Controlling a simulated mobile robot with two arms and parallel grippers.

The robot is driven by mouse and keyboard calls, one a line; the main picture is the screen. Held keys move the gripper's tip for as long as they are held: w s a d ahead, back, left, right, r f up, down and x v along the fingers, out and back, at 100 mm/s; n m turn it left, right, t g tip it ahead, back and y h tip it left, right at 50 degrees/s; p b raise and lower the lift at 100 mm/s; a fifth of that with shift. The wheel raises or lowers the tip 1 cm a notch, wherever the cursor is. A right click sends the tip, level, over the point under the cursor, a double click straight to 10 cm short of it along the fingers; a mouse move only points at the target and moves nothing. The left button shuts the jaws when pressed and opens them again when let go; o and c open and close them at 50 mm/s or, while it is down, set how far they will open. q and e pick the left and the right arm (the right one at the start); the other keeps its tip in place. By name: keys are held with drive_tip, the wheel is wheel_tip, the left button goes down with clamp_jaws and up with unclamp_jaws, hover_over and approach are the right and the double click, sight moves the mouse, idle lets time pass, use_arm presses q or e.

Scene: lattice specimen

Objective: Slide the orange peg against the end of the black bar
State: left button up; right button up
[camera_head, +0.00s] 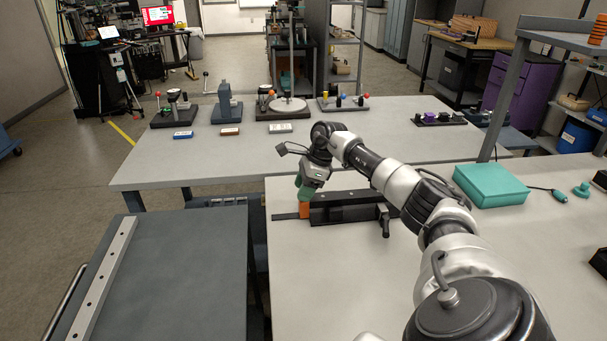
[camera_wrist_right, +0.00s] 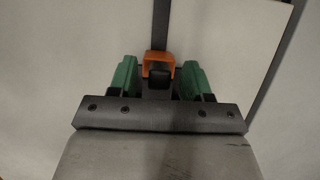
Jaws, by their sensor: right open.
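The orange peg (camera_head: 304,210) stands upright on the bench at the left end of the black bar (camera_head: 345,207). From here I cannot tell whether peg and bar touch. A thin dark strip (camera_head: 284,216) lies flat to the left of the peg. My right gripper (camera_head: 306,194) is right above the peg, pointing down. In the right wrist view, its open green fingers (camera_wrist_right: 158,78) stand apart on either side, and the orange peg (camera_wrist_right: 158,58) shows between and just past their tips. The peg's lower part is partly hidden there. My left gripper is not in view.
A black lever (camera_head: 385,221) sticks out at the bar's right end. A teal box (camera_head: 490,184) lies to the right on the light bench (camera_head: 330,280). A dark cart with a metal rail (camera_head: 104,280) stands at the left. The bench front is clear.

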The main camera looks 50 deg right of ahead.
drive_tip(key=b+v, duration=0.1)
drive_tip(key=v, duration=0.9)
drive_tip(key=shift+r, duration=0.3)
